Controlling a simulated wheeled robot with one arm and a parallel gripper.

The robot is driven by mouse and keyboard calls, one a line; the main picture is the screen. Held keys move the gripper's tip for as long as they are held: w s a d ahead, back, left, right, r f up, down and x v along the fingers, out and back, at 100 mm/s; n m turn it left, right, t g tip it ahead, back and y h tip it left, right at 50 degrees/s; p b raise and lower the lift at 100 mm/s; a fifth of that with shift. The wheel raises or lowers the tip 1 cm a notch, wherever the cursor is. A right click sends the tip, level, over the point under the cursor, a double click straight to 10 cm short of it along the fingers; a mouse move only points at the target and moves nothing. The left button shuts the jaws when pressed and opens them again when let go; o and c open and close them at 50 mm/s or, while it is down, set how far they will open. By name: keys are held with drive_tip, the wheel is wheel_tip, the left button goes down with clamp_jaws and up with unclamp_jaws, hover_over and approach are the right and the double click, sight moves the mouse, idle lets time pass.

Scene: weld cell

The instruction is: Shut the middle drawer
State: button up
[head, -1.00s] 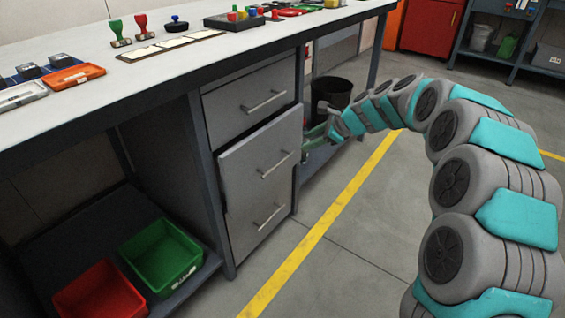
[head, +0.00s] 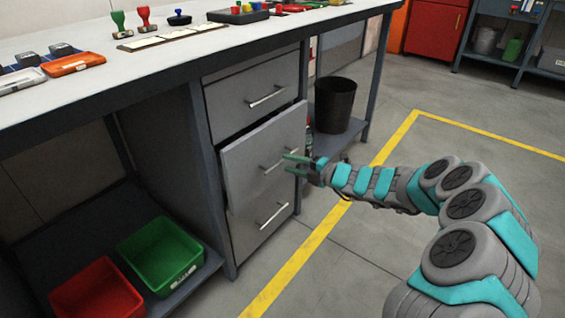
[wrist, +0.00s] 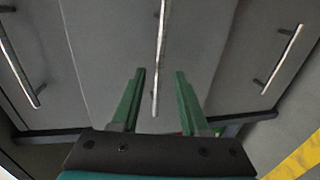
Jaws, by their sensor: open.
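The middle drawer (head: 247,165) is a grey front with a bar handle (head: 277,161). It stands out a little from the cabinet, between the top drawer (head: 245,98) and the bottom drawer (head: 250,223). My gripper (head: 290,164) is open in front of the right part of the middle drawer, close to its handle. In the wrist view, the green fingers (wrist: 160,75) point at the drawer front, with the bar handle (wrist: 160,60) lying between and beyond their tips. I cannot tell whether the fingers touch the drawer.
The workbench (head: 100,92) above holds stamps and trays. A green bin (head: 160,257) and a red bin (head: 97,293) sit on the lower shelf at left. A black bucket (head: 334,105) stands right of the drawers. The floor around the yellow line (head: 320,231) is clear.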

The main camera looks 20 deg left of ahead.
sight(282, 161)
drive_tip(key=shift+x, duration=1.85)
clamp_jaws()
